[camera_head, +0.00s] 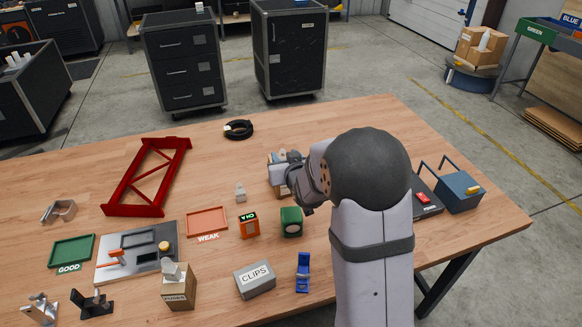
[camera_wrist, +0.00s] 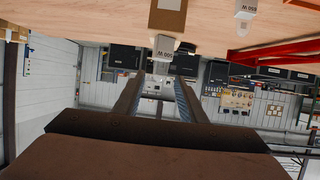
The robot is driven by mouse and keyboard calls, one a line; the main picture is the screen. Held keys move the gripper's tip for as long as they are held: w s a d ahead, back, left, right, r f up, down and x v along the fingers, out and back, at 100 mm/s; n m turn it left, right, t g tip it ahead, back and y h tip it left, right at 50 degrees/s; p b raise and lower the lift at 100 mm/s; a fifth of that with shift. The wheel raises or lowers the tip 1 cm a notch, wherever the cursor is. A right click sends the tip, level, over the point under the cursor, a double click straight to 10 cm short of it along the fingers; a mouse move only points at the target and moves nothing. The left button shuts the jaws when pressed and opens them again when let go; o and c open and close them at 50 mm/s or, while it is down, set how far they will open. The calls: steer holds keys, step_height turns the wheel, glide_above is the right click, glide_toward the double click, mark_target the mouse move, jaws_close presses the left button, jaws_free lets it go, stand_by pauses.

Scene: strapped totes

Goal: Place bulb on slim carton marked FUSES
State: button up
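The slim tan carton marked FUSES (camera_head: 178,291) stands near the table's front, left of centre. A pale grey bulb-like piece (camera_head: 171,270) is on its top. Another pale bulb (camera_head: 240,192) stands on the table in the middle. In the wrist view, which is upside down, a bulb marked 600 W (camera_wrist: 163,47) is on a brown carton (camera_wrist: 167,15), in line with the gap between my fingers. A second 600 W bulb (camera_wrist: 245,12) stands to its right. My gripper (camera_wrist: 160,78) is open and appears empty. In the head view my arm partly hides that carton and my fingertips.
A red frame (camera_head: 148,177), a green GOOD tray (camera_head: 71,251), an orange WEAK tray (camera_head: 207,221), a grey CLIPS box (camera_head: 255,279), an orange box (camera_head: 249,227), a green block (camera_head: 291,222) and a blue piece (camera_head: 303,272) are on the table.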

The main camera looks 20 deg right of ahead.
steer(key=b+v, duration=0.1)
steer(key=v, duration=0.6)
steer(key=shift+s, duration=0.25)
stand_by(0.3)
steer(key=s+a+f+m+g+y+p, duration=0.2)
steer(key=s+a+f+m+g+p, duration=0.25)
steer(key=s, duration=0.75)
steer(key=s+a+f+m+g+y+p, duration=0.25)
steer(key=s+a+m+g, duration=0.45)
steer(key=s, duration=0.5)
steer(key=s+d+f+n+g+h+b, duration=0.2)
steer(key=s+d+f+n+b, duration=0.3)
steer(key=n, duration=0.7)
steer(key=shift+d+f+h+b, duration=0.45)
steer(key=shift+d+h+b, duration=0.3)
steer(key=shift+b, duration=0.4)
